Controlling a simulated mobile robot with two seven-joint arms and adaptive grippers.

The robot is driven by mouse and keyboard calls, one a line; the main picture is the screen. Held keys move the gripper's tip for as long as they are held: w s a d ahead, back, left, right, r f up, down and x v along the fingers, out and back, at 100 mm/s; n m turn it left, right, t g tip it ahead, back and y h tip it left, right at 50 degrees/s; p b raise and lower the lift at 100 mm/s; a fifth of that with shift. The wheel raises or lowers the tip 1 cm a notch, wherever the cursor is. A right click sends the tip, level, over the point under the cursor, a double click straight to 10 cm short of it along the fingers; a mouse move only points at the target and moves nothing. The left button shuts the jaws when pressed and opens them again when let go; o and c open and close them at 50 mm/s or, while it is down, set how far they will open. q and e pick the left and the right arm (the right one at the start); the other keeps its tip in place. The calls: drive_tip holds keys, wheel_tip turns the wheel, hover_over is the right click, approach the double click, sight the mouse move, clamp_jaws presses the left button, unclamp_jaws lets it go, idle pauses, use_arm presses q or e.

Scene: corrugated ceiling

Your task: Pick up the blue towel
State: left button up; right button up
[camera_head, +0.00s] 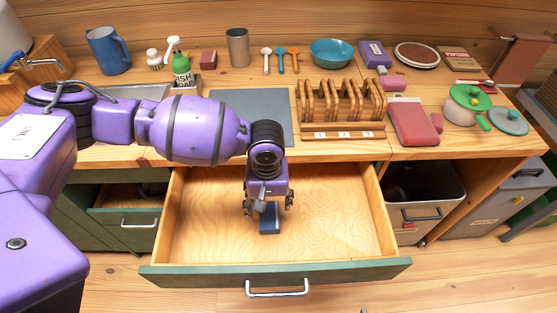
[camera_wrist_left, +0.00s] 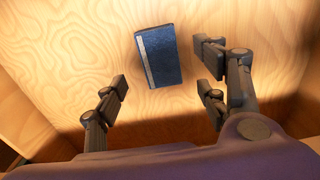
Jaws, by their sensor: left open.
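The blue towel (camera_head: 270,218) is a small dark blue folded block lying on the bottom of the open wooden drawer (camera_head: 335,225). It also shows in the left wrist view (camera_wrist_left: 164,55), with a pale stripe along its left edge. My left gripper (camera_head: 268,205) points down into the drawer above the towel, its fingers spread. In the left wrist view my left gripper (camera_wrist_left: 164,78) is open, one finger left of the towel and the others right of it. No finger visibly grips it. The gripper hides part of the towel in the head view. My right gripper is not in view.
Drawer walls surround the gripper; the green drawer front (camera_head: 200,276) is nearest. The drawer floor around the towel is clear.

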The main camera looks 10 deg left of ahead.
sight(269, 215)
use_arm(q)
wheel_tip(269, 215, down, 7)
drive_tip(key=shift+r, duration=0.1)
idle(0.3)
drive_tip(key=shift+r, duration=0.1)
drive_tip(key=c, duration=1.2)
